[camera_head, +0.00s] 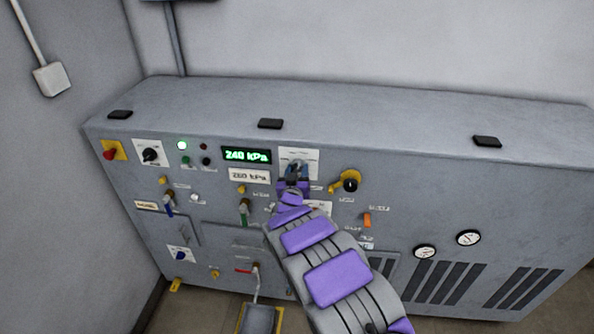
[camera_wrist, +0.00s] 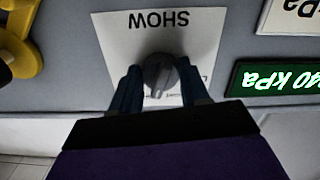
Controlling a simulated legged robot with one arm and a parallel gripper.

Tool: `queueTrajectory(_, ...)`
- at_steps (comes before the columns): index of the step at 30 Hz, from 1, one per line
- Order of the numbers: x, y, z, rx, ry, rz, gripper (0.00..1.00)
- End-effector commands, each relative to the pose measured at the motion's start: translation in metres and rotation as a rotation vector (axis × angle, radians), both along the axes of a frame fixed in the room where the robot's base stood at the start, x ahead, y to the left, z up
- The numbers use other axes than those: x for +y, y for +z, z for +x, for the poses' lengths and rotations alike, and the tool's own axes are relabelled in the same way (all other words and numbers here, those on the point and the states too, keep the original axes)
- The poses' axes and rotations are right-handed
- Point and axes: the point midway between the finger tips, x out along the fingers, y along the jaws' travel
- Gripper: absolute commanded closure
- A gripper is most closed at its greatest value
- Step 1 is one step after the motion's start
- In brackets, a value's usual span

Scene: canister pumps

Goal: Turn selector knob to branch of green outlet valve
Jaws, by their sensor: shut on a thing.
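My gripper (camera_head: 295,174) is at the control panel, just right of the green-lit display. In the wrist view my gripper (camera_wrist: 159,80) has one dark finger on each side of a grey knob (camera_wrist: 158,70) and is shut on it. The knob sits on a white plate (camera_wrist: 120,32) reading "SHOW", upside down there; its lower lettering is mostly hidden. In the head view my gripper covers most of the knob. A valve with a green handle (camera_head: 244,207) is on the panel below the display, left of my arm.
The display (camera_head: 246,156) reads 240 kPa above a 260 kPa label (camera_head: 249,176). A yellow-and-black rotary handle (camera_head: 350,182) is close right of my gripper. A blue-handled valve (camera_head: 168,205), another black knob (camera_head: 150,155), a red button (camera_head: 110,153) and two gauges (camera_head: 468,238) are farther off.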

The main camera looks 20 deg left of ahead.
Motion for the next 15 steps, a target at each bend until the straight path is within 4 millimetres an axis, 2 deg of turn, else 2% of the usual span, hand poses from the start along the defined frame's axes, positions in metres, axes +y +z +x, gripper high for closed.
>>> queueTrajectory(2, 0.0017, -0.0007, -0.0010, 0.000, 0.004, -0.001, 0.85)
queueTrajectory(3, 0.0018, -0.0006, -0.0011, 0.000, 0.004, -0.001, 0.54)
queueTrajectory(11, 0.0007, -0.0002, -0.0005, 0.000, 0.002, 0.000, 0.30)
queueTrajectory(15, -0.0003, 0.0002, -0.0002, 0.000, 0.001, 0.001, 0.30)
